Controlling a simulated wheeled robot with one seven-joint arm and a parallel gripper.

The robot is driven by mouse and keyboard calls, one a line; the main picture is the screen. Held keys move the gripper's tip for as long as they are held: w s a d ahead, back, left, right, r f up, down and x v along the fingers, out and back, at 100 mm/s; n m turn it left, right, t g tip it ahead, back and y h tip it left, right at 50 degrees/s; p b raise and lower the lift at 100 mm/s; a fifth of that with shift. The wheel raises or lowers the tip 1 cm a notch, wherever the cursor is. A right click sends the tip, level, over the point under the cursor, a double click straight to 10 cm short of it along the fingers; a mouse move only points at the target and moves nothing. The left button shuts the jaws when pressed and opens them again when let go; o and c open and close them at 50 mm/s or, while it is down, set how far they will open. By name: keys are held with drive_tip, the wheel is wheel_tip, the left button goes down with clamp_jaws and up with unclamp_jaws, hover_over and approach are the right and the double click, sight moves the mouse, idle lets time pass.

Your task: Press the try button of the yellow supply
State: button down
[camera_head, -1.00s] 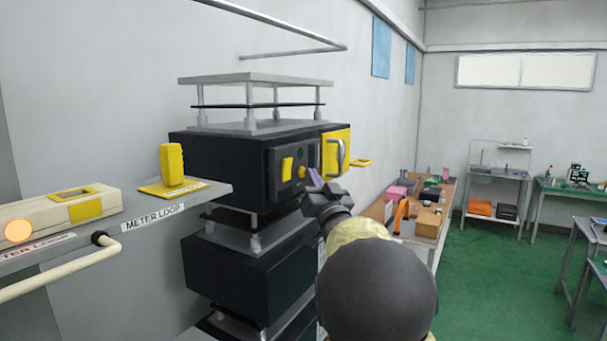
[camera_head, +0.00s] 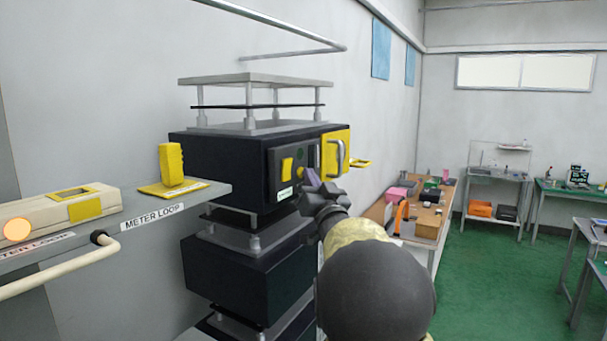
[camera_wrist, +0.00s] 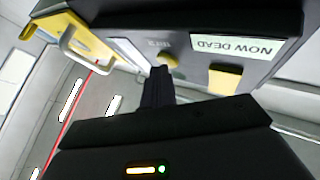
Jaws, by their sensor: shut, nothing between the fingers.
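The yellow supply is a black box (camera_head: 215,152) on a rack, with a yellow side panel (camera_head: 331,155) and a grey handle. Its front has a yellow rocker (camera_head: 287,165) and a small round yellow button (camera_head: 300,173). In the wrist view, the round button (camera_wrist: 171,62) has small upside-down lettering beside it, too blurred to read surely. The rocker (camera_wrist: 222,82) is to its right, near a "NOW DEAD" label (camera_wrist: 231,48). My gripper (camera_head: 311,177) is shut and empty, its tips (camera_wrist: 160,72) right by the round button. I cannot tell whether they touch it.
A shelf marked "METER LOOP" (camera_head: 152,216) juts out at the left, carrying a yellow block (camera_head: 171,165) and a cream device with a lit orange lamp (camera_head: 17,230). More dark boxes stack below the supply. A cluttered bench (camera_head: 430,227) stands behind at the right. Green floor is open beyond.

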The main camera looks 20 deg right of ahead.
drive_tip(key=shift+s+d+b, duration=0.45)
drive_tip(key=shift+s+b, duration=0.1)
drive_tip(key=shift+s, duration=0.1)
drive_tip(key=s+d+b, duration=0.1)
drive_tip(key=s, duration=0.1)
drive_tip(key=s+d+b, duration=0.1)
drive_tip(key=s+d, duration=0.1)
idle(0.6)
idle(0.5)
